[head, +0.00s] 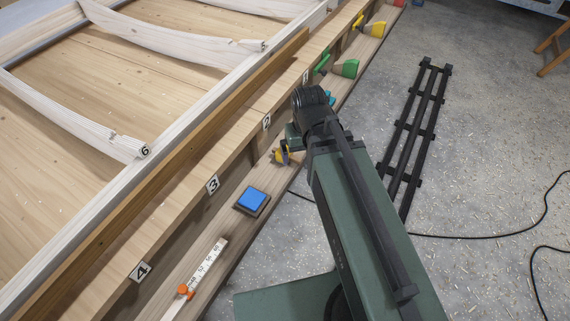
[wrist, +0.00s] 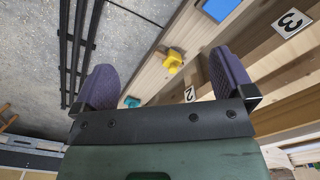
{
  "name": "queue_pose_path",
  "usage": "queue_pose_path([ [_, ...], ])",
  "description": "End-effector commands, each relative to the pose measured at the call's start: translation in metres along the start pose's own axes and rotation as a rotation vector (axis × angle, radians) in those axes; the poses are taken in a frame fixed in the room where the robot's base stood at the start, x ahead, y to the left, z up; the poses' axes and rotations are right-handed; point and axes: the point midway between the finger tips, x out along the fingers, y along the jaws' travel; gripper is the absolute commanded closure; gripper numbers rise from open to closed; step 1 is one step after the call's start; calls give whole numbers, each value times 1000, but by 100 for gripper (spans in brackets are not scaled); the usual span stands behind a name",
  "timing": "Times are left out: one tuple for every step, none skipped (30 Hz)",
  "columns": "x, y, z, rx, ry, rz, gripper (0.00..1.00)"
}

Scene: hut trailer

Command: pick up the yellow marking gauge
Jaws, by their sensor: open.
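The yellow marking gauge (wrist: 174,61) lies on the wooden ledge near the number 2 label, between my two finger pads in the wrist view and beyond them. In the head view a small part of it (head: 279,157) shows, partly hidden by my gripper. My gripper (wrist: 162,68) is open, with a dark purple pad on each side and nothing held between them. In the head view its tip is close to the gauge; I cannot tell the exact gap.
A teal object (wrist: 131,102) lies along the ledge past the gauge. A blue square pad (head: 252,199) and a white ruler (head: 208,260) with an orange end lie nearer. Green tools (head: 345,69) and a yellow-handled tool (head: 374,28) lie farther up. A black rack (head: 413,125) lies on the floor.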

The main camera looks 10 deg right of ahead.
Motion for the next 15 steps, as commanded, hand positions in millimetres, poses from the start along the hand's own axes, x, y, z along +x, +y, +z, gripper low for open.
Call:
queue_pose_path([
  [67, 0, -22, 0, 15, -1, 0],
  [87, 0, -35, 0, 28, -2, 0],
  [111, 0, -54, -2, 53, -4, 0],
  [128, 0, -68, -4, 73, -5, 0],
  [144, 0, -83, -7, 96, -7, 0],
  [162, 1, -104, -10, 129, -8, 0],
  [174, 1, -119, -13, 156, -10, 0],
  [183, 1, -133, -16, 183, -11, 0],
  [192, 1, -152, -20, 218, -12, 0],
  [197, 1, -166, -23, 247, -12, 0],
  [199, 1, -182, -28, 279, -12, 0],
  [189, 0, -202, -35, 325, -12, 0],
  [181, 0, -209, -39, 355, -12, 0],
  [178, 0, -211, -42, 375, -11, 0],
  [176, 0, -210, -45, 390, -11, 0],
])
